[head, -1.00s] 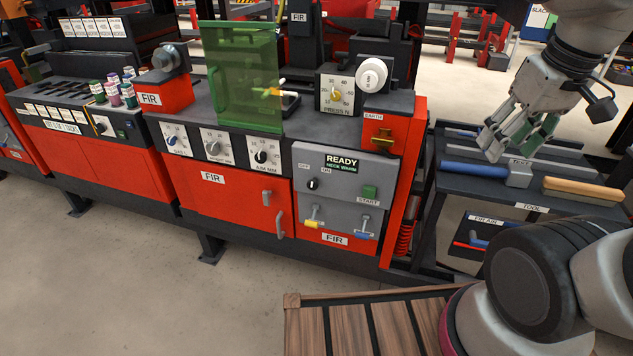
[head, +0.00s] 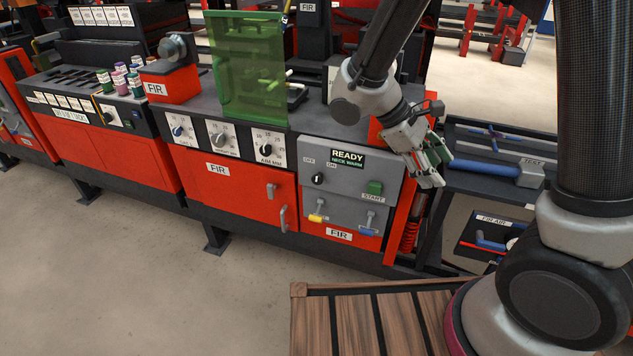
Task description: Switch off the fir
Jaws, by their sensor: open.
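The machine labelled FIR has a red front (head: 225,197) and a grey control panel (head: 345,190). A small black rotary switch (head: 317,179) sits on the panel between the OFF and ON labels. Its white mark looks roughly upright; I cannot tell exactly which label it points to. A display (head: 348,159) reads READY, with smaller text that looks like NECK WARM. A green START button (head: 375,187) is to the right. My gripper (head: 434,172) is open and empty, just right of the panel's upper right edge, pointing down. My wrist hides the pressure dial area and earth clamp.
A green transparent screen (head: 247,70) stands above the machine top. A tool cart with a blue-handled hammer (head: 490,168) is at right. A wooden slatted platform (head: 400,320) lies in front.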

